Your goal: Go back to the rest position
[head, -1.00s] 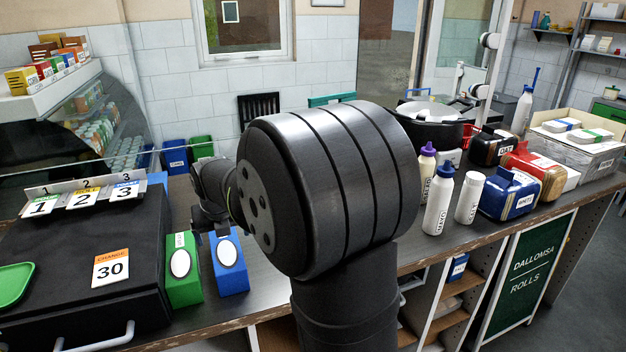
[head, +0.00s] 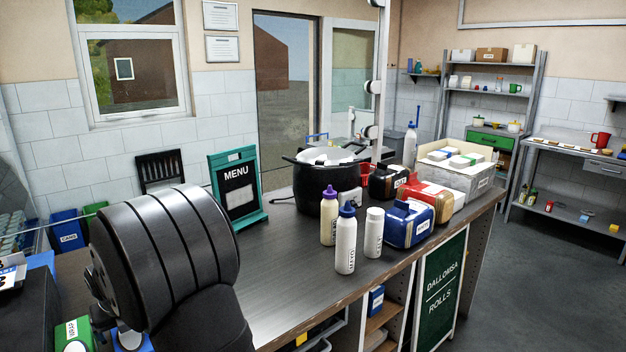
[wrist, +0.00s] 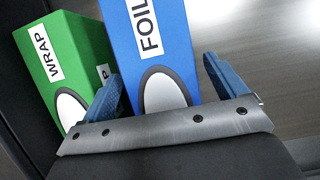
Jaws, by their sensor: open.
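My gripper (wrist: 165,85) shows in the wrist view with its two blue fingers apart and nothing held. A blue FOIL box (wrist: 150,40) lies in view between and beyond the fingertips; I cannot tell the distance to it. A green WRAP box (wrist: 65,55) stands left of it, outside the left finger. In the head view the WRAP box (head: 70,332) and the FOIL box (head: 133,343) show at the bottom left, partly hidden by my arm.
A wooden counter (head: 290,262) runs right, its middle clear. On it stand white bottles (head: 346,245), a blue container (head: 408,225), a black pot (head: 318,185) and a MENU board (head: 238,190). A dark case (head: 25,315) is at the left edge.

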